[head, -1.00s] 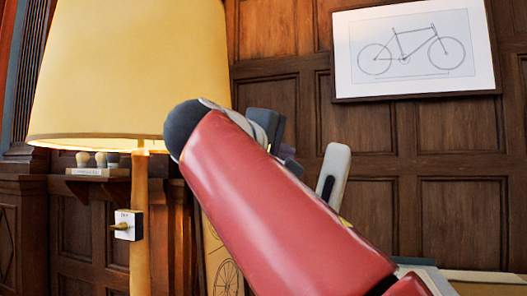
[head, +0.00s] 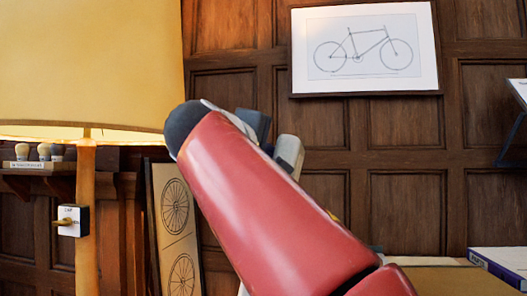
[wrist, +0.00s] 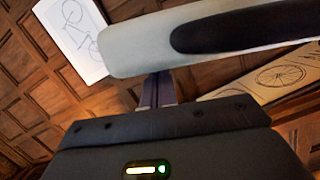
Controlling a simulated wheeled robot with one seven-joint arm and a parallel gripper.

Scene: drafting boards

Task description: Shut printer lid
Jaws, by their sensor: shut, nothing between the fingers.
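A pale grey slab with rounded ends, which looks like the raised printer lid (head: 290,155), stands tilted just right of my red arm in the head view. My arm covers its lower part, and the printer's body is hidden. In the wrist view a pale bar with a long dark inset, likely the same lid (wrist: 140,52), crosses the upper part close to the camera. My gripper (wrist: 155,88) is shut and empty. Its fingers reach up to the bar's lower edge, and their tips seem hidden by it. I cannot tell whether they touch it.
A yellow lamp (head: 90,70) with a wall switch (head: 72,220) is at the left. A board with wheel drawings (head: 175,225) leans on the panelled wall. A framed bicycle drawing (head: 365,50) hangs above. A blue-edged flat box (head: 500,265) lies at the lower right.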

